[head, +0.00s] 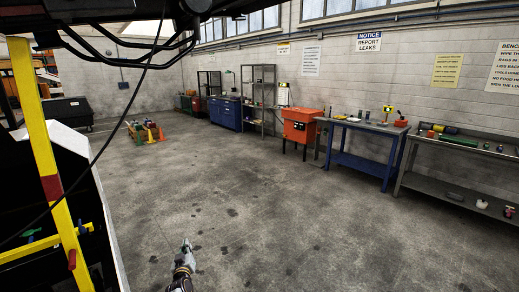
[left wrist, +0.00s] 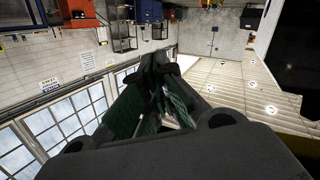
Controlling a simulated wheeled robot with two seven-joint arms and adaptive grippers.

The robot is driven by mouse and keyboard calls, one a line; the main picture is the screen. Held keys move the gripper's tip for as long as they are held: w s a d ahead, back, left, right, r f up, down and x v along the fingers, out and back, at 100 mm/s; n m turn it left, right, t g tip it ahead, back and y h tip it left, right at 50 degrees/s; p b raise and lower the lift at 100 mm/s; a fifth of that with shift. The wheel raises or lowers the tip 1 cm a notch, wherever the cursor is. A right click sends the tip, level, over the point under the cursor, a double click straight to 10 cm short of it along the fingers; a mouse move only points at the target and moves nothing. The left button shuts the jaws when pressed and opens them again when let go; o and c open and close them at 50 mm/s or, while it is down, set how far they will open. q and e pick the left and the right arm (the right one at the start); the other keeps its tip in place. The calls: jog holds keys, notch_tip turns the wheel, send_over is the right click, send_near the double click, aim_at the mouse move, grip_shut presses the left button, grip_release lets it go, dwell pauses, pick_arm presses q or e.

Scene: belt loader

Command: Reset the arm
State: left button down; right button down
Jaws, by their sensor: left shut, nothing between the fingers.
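My left gripper (head: 186,246) shows at the bottom of the head view, raised over the bare concrete floor. Its fingers are together and hold nothing. In the left wrist view the shut fingers (left wrist: 158,65) point away from the camera, and the room behind them appears upside down. The gripper touches nothing in either view. My right gripper is in neither view.
A yellow post with a red band (head: 50,186) and dark machinery stand close on the left. A blue workbench (head: 365,165), an orange cabinet (head: 300,127) and a grey bench (head: 460,187) line the right wall. An orange cone (head: 161,134) stands farther back. The middle floor is clear.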

pick_arm(q)
jog(key=s+d+f+m+g+h, duration=0.2)
jog(key=s+d+f+m+g, duration=0.15)
jog(key=s+f, duration=1.3)
jog(key=s+d+f+m+g+h, duration=0.25)
jog(key=s+f+g, duration=0.25)
jog(key=s+f, duration=1.15)
jog(key=s+f+g, duration=0.2)
jog(key=s+f, duration=0.3)
jog(key=s, duration=0.8)
jog(key=s+f+m+g, duration=0.1)
jog(key=s+f+g, duration=0.2)
jog(key=s, duration=1)
jog(key=s+f+m+g, duration=0.1)
jog(key=s+f, duration=0.5)
jog(key=s, duration=0.7)
jog(key=shift+s+f+g+y, duration=0.15)
jog(key=shift+f+g+y, duration=0.3)
jog(key=shift+g, duration=0.2)
jog(key=shift+d, duration=0.1)
